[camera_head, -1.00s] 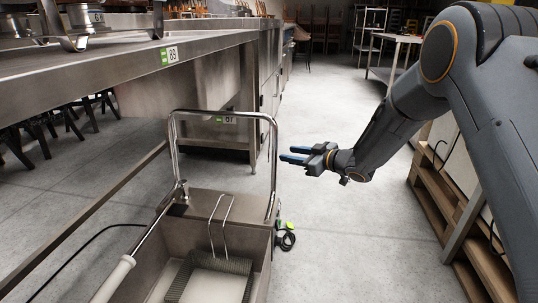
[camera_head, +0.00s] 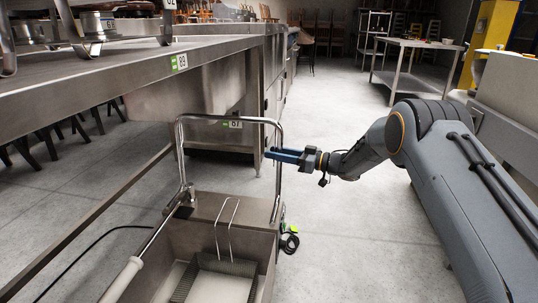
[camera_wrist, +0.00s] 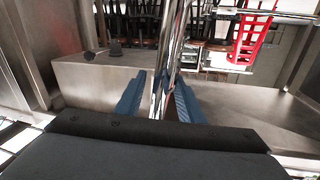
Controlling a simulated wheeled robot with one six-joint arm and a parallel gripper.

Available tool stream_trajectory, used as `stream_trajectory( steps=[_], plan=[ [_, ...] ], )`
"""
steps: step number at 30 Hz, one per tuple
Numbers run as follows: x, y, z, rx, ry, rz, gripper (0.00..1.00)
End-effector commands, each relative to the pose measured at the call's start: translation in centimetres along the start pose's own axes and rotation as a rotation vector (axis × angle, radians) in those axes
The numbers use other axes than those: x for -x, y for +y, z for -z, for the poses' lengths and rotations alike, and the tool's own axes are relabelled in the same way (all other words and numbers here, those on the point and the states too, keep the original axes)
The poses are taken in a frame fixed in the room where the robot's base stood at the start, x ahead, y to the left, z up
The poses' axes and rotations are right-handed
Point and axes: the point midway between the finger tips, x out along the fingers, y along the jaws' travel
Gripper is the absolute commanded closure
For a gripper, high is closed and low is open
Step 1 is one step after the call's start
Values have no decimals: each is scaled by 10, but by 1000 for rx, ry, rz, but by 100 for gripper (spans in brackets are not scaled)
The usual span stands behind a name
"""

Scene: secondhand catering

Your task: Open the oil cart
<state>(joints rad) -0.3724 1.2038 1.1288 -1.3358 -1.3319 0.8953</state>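The oil cart (camera_head: 168,252) is a steel tub on the floor at the lower middle of the head view. A chrome hoop handle (camera_head: 228,117) stands upright at its far end. A wire-handled mesh basket (camera_head: 222,284) sits inside the tub, and a rod with a white grip (camera_head: 123,279) slants along its left side. My gripper (camera_head: 268,154) is at the hoop's right post. In the wrist view, chrome bars run between the two blue fingers of my gripper (camera_wrist: 160,82), with a gap visible at the left finger. The fingers look open, around the post.
A long steel counter (camera_head: 130,82) runs along the left, with a steel cabinet behind the cart. A black cable and green plug (camera_head: 289,238) lie right of the cart. A steel table (camera_head: 410,48) stands at the back right. Clear floor lies between.

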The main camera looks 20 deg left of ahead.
Motion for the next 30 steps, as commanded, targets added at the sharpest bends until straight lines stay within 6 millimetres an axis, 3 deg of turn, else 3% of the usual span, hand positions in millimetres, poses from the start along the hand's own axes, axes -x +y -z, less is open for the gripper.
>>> stream_trajectory(
  steps=[6, 16, 23, 30],
  plan=[
    [-22, 0, -1, 1, -1, 0, 65],
    [-27, 0, 0, 0, 0, -1, 65],
    [-26, 0, 0, 1, 0, -1, 100],
    [-27, -1, 0, 1, -1, 2, 100]
  ],
)
